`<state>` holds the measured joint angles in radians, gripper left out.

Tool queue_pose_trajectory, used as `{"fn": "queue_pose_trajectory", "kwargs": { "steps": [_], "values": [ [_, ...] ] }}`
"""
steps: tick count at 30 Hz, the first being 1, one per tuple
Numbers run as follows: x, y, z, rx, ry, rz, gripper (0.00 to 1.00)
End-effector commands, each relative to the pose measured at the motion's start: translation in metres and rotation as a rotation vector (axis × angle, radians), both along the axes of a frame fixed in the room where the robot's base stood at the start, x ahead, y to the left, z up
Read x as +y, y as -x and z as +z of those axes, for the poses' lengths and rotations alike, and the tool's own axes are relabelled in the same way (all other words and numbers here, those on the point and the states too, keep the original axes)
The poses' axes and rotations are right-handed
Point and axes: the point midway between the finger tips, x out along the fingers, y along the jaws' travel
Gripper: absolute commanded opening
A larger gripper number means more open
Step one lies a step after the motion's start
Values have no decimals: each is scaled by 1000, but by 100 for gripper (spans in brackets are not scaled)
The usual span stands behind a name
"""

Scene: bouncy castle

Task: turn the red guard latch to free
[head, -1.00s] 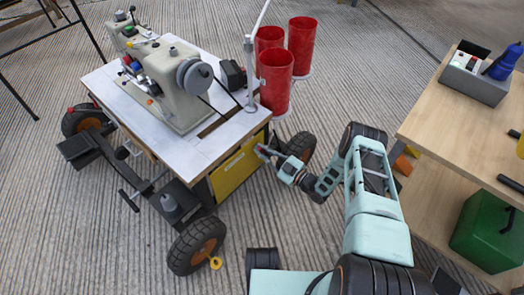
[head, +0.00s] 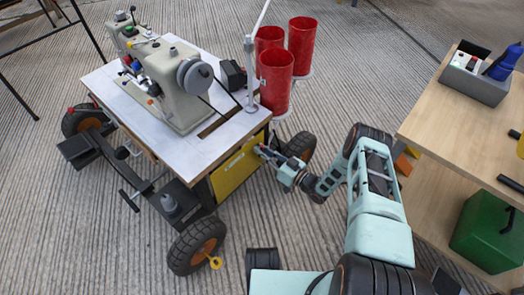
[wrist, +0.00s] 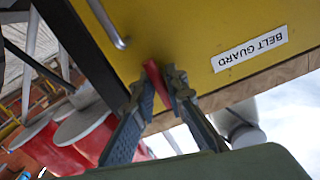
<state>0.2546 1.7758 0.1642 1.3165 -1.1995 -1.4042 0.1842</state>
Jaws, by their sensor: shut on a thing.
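The yellow belt guard (head: 236,172) is the panel on the side of the sewing machine cart. In the wrist view the guard (wrist: 190,30) fills the top, with its "BELT GUARD" label (wrist: 249,49) upside down. The red latch (wrist: 154,78) is a small bar at the guard's edge. My gripper (wrist: 160,84) is shut on it, one finger on each side. The latch lies slightly tilted between the fingertips, and its pivot is hidden. In the head view my gripper (head: 264,152) is at the guard's right end, and the latch cannot be made out.
The sewing machine (head: 180,85) stands on the white cart top (head: 215,140). Red bins (head: 276,82) stand just behind my gripper. A black wheel (head: 300,147) is close beside it. A wooden bench (head: 440,130) stands to the right. Ribbed floor is open at the front left.

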Motion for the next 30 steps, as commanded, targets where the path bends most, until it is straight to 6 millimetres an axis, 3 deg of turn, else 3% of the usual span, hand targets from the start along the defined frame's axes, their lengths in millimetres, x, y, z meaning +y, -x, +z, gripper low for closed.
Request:
{"fn": "queue_pose_trajectory", "kwargs": {
  "steps": [14, 15, 18, 30],
  "values": [
    [0, 0, 0, 13, -10, -1, 0],
    [0, 0, 0, 12, -9, -1, 17],
    [0, 0, 0, 11, -8, -1, 28],
    [-8, 5, 0, 10, -8, -2, 28]
  ]
}}
